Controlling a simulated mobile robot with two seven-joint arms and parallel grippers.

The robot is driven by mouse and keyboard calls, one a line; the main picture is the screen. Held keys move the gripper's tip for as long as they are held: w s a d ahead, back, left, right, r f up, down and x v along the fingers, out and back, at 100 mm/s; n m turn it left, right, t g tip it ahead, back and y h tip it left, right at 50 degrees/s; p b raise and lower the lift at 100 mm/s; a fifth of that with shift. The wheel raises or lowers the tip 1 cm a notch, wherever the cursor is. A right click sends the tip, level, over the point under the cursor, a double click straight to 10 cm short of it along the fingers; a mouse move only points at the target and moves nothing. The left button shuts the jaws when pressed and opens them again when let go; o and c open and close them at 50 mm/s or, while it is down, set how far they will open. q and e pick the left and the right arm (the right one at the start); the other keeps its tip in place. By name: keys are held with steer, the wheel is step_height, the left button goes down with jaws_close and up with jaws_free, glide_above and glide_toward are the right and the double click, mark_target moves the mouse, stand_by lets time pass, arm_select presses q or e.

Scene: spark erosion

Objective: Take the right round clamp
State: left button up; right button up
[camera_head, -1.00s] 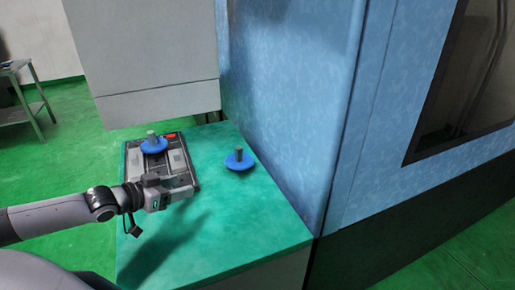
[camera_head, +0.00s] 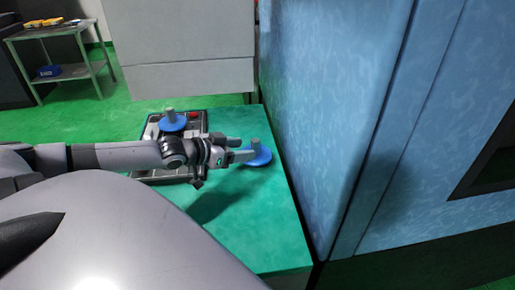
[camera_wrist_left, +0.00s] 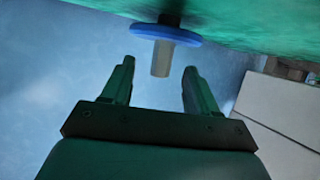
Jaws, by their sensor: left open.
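The right round clamp (camera_head: 258,156) is a blue disc with a grey stem, on the green table top beside the blue machine wall. In the left wrist view the clamp (camera_wrist_left: 165,36) appears upside down, its grey stem pointing between the open fingers. My left gripper (camera_head: 243,149) is open and reaches in from the left, with its fingertips close to the stem. In the left wrist view my left gripper (camera_wrist_left: 158,75) is empty. I cannot tell whether a finger touches the stem. A second round clamp (camera_head: 172,122) sits on a grey device to the left. My right gripper is not in view.
The grey device (camera_head: 151,131) with a red button lies behind my left arm. The blue machine wall (camera_head: 325,110) rises close on the right. A grey cabinet (camera_head: 180,45) stands behind the table. The front of the green table top (camera_head: 260,225) is clear.

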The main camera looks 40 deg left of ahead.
mark_target(256, 143)
arm_select(q)
steer(key=shift+w+d+f+b, duration=0.15)
steer(key=shift+w+b, duration=0.25)
steer(key=shift+w, duration=0.6)
steer(key=shift+w+d+f+b, duration=0.15)
steer(key=shift+w+b, duration=0.25)
steer(key=shift+w, duration=0.6)
steer(key=shift+x, duration=0.95)
jaws_close()
steer(key=shift+a+r, duration=0.1)
